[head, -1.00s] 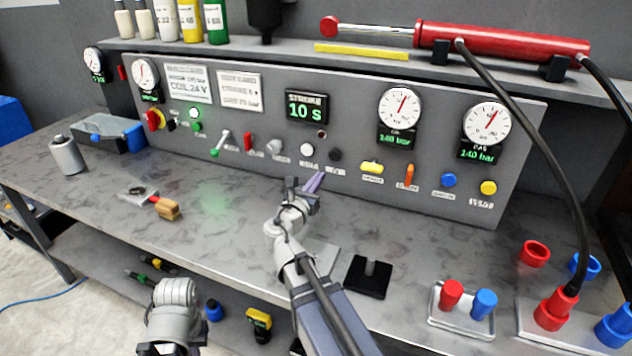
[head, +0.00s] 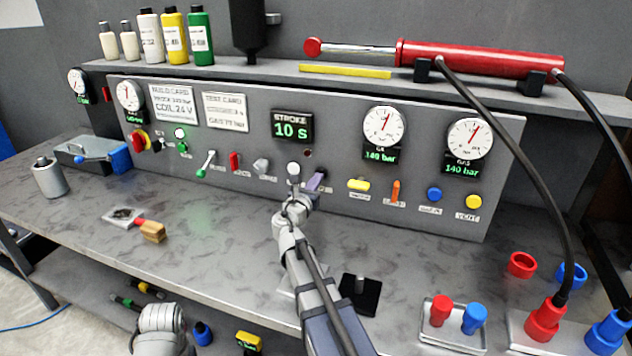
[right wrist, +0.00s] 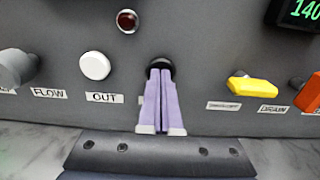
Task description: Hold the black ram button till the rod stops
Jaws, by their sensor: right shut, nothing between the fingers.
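The black button (right wrist: 160,62) shows in the right wrist view just beyond my right fingertips, partly covered by them. My right gripper (right wrist: 160,72) is shut with nothing between its purple fingers, and its tips overlap the button's lower part. I cannot tell whether they touch or press it. In the head view the right gripper (head: 317,181) is at the panel and hides most of the button. The red ram (head: 480,55) lies on the upper shelf with its chrome rod (head: 358,49) out to the left. Part of my left arm shows at the bottom; its gripper is out of view.
The white OUT button (right wrist: 95,66) is just left of the black button, and a dark red lamp (right wrist: 127,21) is above. A yellow handle (right wrist: 252,86) is to the right. The stroke display (head: 291,129) reads 10 s; both right gauges read 140 bar.

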